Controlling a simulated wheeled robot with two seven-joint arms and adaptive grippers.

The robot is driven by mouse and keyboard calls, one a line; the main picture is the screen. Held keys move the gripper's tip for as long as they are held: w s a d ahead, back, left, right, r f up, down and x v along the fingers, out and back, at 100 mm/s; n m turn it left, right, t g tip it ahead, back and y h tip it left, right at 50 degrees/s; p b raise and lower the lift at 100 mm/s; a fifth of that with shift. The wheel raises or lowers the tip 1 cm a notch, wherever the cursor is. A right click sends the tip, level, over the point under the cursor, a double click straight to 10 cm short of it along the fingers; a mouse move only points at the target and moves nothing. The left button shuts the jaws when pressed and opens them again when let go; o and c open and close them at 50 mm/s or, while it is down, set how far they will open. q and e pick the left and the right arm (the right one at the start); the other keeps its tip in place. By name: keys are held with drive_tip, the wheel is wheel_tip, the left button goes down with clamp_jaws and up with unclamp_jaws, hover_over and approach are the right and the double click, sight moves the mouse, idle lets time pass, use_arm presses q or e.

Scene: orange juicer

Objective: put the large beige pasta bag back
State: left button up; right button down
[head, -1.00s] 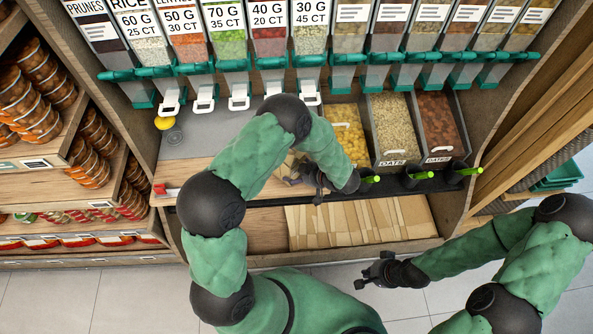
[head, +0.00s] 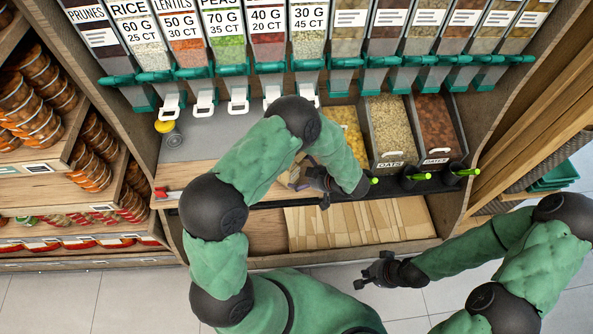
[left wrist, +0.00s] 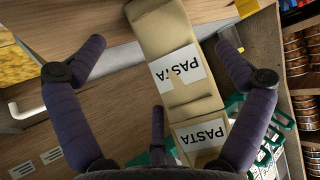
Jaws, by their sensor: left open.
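Two beige bags labelled PASTA show in the left wrist view. The longer one (left wrist: 165,28) runs from the top edge to the middle; the other (left wrist: 198,138) is nearer the palm, partly behind my fingers. My left gripper (left wrist: 164,46) is open, with its spread fingers on either side of the longer bag; I cannot tell whether they touch it. In the head view my left gripper (head: 322,184) is over the counter in front of the bins, and my arm hides most of the bags. My right gripper (head: 375,272) appears open and empty over the floor, low right.
Bins of oats (head: 392,130) and dates (head: 436,128) stand behind and right of my left gripper. A tray of flat paper bags (head: 360,222) lies in front. Dispensers (head: 230,45) line the back. The wooden counter (head: 185,178) is mostly clear at left.

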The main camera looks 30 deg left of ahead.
use_arm(q)
wheel_tip(320, 180, up, 5)
drive_tip(key=p, duration=0.2)
hover_over(319, 193)
drive_tip(key=s, duration=0.1)
drive_tip(key=w+f+m+t+h, duration=0.1)
drive_tip(key=f, duration=0.1)
drive_tip(key=w+a+f+m+t+h, duration=0.1)
drive_tip(key=f, duration=0.1)
drive_tip(key=w+a+f+m+t+h, duration=0.1)
drive_tip(key=f+m, duration=0.1)
drive_tip(key=shift+w+h, duration=0.1)
drive_tip(key=shift+h, duration=0.3)
drive_tip(key=f+m+h, duration=0.1)
drive_tip(key=s+d+f+m+h, duration=0.1)
drive_tip(key=s+f+m+h, duration=0.1)
drive_tip(key=f, duration=0.1)
drive_tip(key=shift+d+f, duration=0.1)
drive_tip(key=shift+d, duration=0.3)
drive_tip(key=s+d+f+m+g+h, duration=0.1)
drive_tip(key=s+d+m+g+h, duration=0.1)
drive_tip(key=s, duration=0.7)
drive_tip(key=s+d+f+m+g+h, duration=0.2)
drive_tip(key=s+d+m+g+h, duration=0.1)
drive_tip(key=s, duration=0.6)
drive_tip(key=d+h, duration=0.1)
drive_tip(key=h, duration=0.1)
drive_tip(key=shift+s+m+h, duration=0.2)
drive_tip(key=shift+m+h, duration=0.1)
drive_tip(key=shift+m, duration=0.1)
